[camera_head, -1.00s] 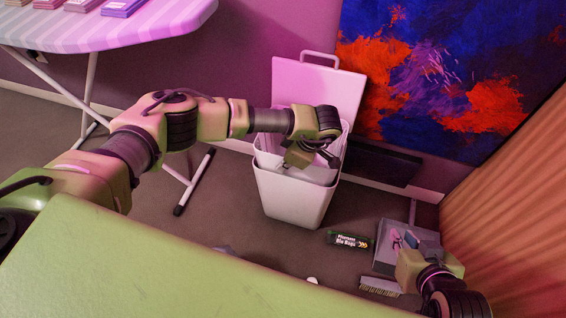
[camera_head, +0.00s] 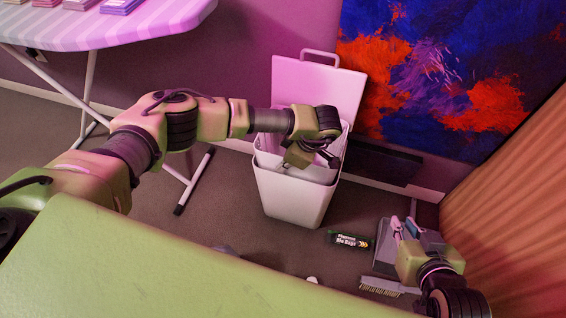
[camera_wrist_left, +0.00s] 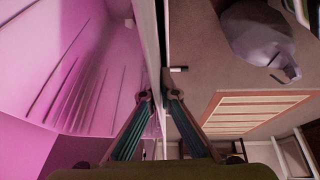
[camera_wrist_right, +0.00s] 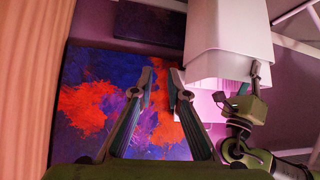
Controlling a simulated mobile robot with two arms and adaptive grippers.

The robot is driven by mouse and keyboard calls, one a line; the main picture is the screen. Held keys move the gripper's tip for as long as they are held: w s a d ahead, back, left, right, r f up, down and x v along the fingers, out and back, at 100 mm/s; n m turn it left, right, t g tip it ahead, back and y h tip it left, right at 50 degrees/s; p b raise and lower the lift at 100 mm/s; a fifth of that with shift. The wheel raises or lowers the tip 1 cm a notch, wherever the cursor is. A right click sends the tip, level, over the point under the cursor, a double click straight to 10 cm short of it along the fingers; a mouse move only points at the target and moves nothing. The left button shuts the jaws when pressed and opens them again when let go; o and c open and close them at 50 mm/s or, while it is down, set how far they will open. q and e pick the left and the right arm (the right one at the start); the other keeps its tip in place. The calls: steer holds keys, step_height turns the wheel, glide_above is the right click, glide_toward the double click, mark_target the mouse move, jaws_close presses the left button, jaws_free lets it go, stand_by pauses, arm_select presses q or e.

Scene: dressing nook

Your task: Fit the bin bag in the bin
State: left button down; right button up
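The white bin (camera_head: 292,203) stands open with its lid (camera_head: 320,82) up. White material (camera_head: 312,170) shows inside its mouth; I cannot tell whether it is the bag or an inner liner. My left gripper (camera_head: 328,157) is over the bin's mouth. In the left wrist view its fingers (camera_wrist_left: 160,95) are apart on either side of a thin upright wall, with a pinkish inner face (camera_wrist_left: 70,70) to the left. My right gripper (camera_wrist_right: 160,76) is open and empty, seen low at the right in the head view. The bin (camera_wrist_right: 228,40) also shows in the right wrist view.
A dustpan (camera_head: 386,252) and a brush (camera_head: 382,287) lie near my right gripper. A grey tied bag (camera_wrist_left: 258,35) is on the floor. An ironing board (camera_head: 110,30) stands at the left.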

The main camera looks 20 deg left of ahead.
arm_select(q)
steer(key=shift+f, duration=0.2)
arm_select(e)
steer(key=shift+w+a+r+t, duration=0.25)
steer(key=shift+w+r+t, duration=0.15)
steer(key=shift+w+r, duration=0.2)
steer(key=shift+w+a+r, duration=0.1)
steer(key=shift+w+r, duration=0.05)
steer(key=shift+w, duration=0.1)
arm_select(q)
steer(key=shift+f+b, duration=0.15)
steer(key=shift+b, duration=0.15)
arm_select(e)
steer(key=shift+w+a+r+t, duration=0.1)
steer(key=shift+w+r+t, duration=0.15)
steer(key=shift+r+t, duration=0.15)
arm_select(q)
steer(key=c, duration=2.2)
jaws_free()
steer(key=v, duration=1.2)
steer(key=shift+s, duration=0.1)
arm_select(e)
steer(key=shift+f, duration=0.1)
